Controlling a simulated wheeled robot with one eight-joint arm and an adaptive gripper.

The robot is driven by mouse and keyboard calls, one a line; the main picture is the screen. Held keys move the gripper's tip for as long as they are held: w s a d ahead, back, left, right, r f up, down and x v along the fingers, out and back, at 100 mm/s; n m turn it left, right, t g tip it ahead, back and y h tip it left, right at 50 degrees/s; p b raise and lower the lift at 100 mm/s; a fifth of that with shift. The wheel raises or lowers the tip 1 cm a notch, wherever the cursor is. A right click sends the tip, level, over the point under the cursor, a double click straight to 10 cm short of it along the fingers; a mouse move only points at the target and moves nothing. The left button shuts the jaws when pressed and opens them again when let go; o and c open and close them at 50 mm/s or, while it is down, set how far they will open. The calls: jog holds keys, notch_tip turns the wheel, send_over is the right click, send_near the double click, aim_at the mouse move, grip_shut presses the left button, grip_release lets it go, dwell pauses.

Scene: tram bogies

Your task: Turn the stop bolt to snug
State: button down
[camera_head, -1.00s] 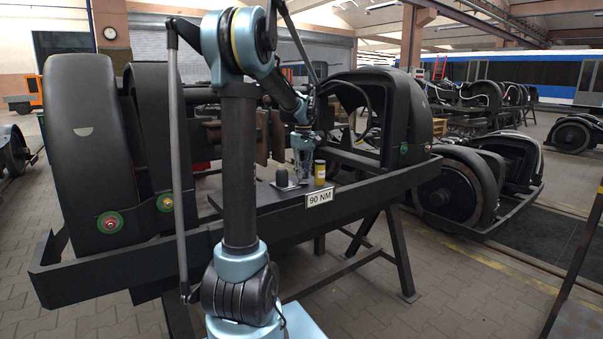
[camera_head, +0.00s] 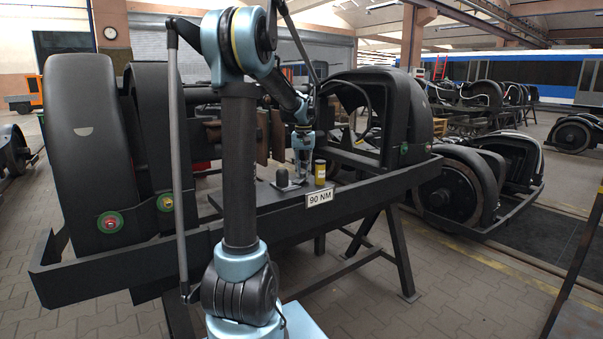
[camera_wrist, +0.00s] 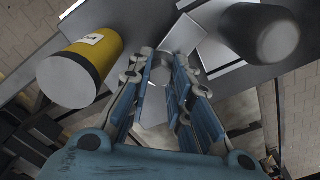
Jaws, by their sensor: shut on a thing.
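My gripper (camera_head: 302,168) points down at the bench plate in front of the bogie frame, beside the yellow can. In the wrist view my gripper (camera_wrist: 164,64) has its two blue and grey fingers closed around a small grey rounded piece (camera_wrist: 155,98), which appears to be the stop bolt. Its lower part and thread are hidden, so I cannot tell how far it is seated. In the head view the bolt is too small and covered to make out. A white sign (camera_head: 319,198) reading "90 NM" hangs on the plate's front edge.
A yellow can with a pale lid (camera_head: 320,172) stands close right of my gripper, and a dark rounded knob (camera_head: 282,178) close left. Both flank the fingers in the wrist view. Dark wheel covers (camera_head: 90,145) rise at left. The paved floor in front is open.

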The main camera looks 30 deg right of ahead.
jog(key=shift+a+m, duration=0.1)
jog(key=shift+m, duration=0.4)
jog(key=c, duration=1.5)
grip_release()
jog(key=shift+o, duration=0.2)
notch_tip(320, 180, up, 12)
jog(key=shift+w, duration=0.1)
